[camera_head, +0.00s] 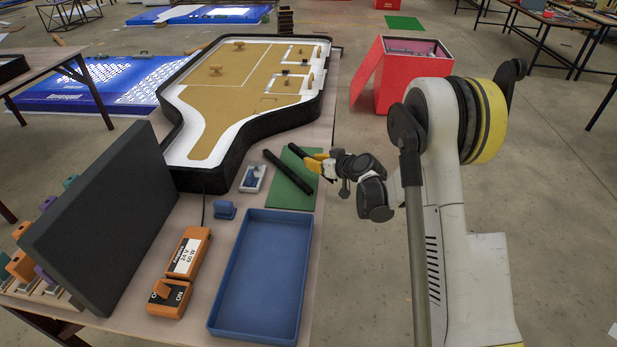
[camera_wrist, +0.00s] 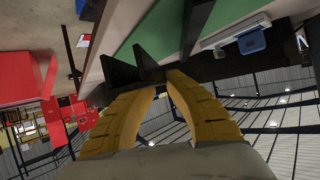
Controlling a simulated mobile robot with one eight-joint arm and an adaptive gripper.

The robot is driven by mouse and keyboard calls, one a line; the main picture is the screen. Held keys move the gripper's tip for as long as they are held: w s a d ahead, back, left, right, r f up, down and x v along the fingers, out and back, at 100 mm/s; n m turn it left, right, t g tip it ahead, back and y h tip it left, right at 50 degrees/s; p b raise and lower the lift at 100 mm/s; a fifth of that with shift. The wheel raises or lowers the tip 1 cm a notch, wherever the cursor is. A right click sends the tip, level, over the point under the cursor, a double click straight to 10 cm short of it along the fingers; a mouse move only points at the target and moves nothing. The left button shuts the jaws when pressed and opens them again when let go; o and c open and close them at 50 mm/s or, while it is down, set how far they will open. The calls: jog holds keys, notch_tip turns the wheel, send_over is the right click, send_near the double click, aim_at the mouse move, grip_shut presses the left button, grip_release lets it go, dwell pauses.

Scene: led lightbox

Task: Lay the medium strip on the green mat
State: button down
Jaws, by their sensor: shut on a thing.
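The green mat (camera_head: 293,190) lies on the table near its right edge, and it also shows in the wrist view (camera_wrist: 142,38). One black strip (camera_head: 280,166) lies slantwise across the mat, its far end past the mat's left edge. It also shows in the wrist view (camera_wrist: 196,22). My gripper (camera_head: 315,159) is shut on a second black strip (camera_head: 298,152) over the mat's far right part. This held strip appears above the mat, but its height is hard to tell. The wrist view shows my yellow fingers (camera_wrist: 160,80) closed together at it. I cannot tell the strips' sizes for sure.
A blue tray (camera_head: 262,270) stands in front of the mat. A small blue block (camera_head: 225,210) and a white-framed part (camera_head: 252,179) are to its left. A large black-rimmed lightbox (camera_head: 215,180) is behind. A red box (camera_head: 410,80) stands beyond the table's right edge.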

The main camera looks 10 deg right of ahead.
jog(key=shift+w+a+f, duration=0.35)
jog(key=shift+a+f, duration=0.15)
jog(key=shift+a, duration=0.1)
notch_tip(320, 180, down, 4)
jog(key=b, duration=0.2)
jog(key=shift+b, duration=0.3)
jog(key=shift+r, duration=0.15)
jog(key=c, duration=1.8)
grip_release()
